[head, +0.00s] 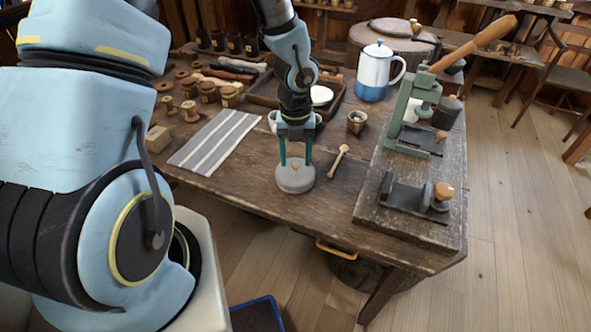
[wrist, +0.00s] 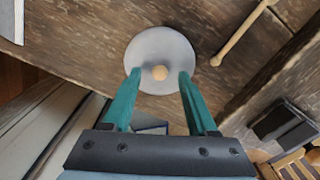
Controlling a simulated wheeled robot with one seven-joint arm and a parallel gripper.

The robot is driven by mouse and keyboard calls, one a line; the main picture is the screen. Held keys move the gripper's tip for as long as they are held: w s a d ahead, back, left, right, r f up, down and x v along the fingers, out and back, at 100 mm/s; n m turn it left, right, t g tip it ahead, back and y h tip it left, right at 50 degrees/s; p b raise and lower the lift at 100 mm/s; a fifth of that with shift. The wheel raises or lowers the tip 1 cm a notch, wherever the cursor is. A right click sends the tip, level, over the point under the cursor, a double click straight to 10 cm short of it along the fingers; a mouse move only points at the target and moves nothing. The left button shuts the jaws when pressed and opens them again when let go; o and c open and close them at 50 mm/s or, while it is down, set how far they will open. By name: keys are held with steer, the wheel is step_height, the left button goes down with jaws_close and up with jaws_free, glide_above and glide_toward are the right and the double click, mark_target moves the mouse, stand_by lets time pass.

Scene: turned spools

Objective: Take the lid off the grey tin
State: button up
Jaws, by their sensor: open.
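The grey tin (head: 295,184) stands upright near the front edge of the wooden table. Its round grey lid, with a small wooden knob (head: 295,167), is on top. In the wrist view the lid (wrist: 161,49) fills the upper middle, with the knob (wrist: 160,73) near its lower part. My gripper (head: 295,161) is above the tin with its teal fingers pointing down. The fingers are open, one on each side of the knob and apart from it. The wrist view also shows my gripper (wrist: 158,72) with nothing held.
A wooden spoon-like tool (head: 339,160) lies right of the tin. A striped cloth (head: 215,141) lies to the left. A small cup (head: 356,122) and a blue-and-white jug (head: 374,72) stand behind. A board with a green press (head: 419,113) stands at right.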

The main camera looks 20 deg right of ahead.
steer(key=shift+f, duration=0.55)
jaws_close()
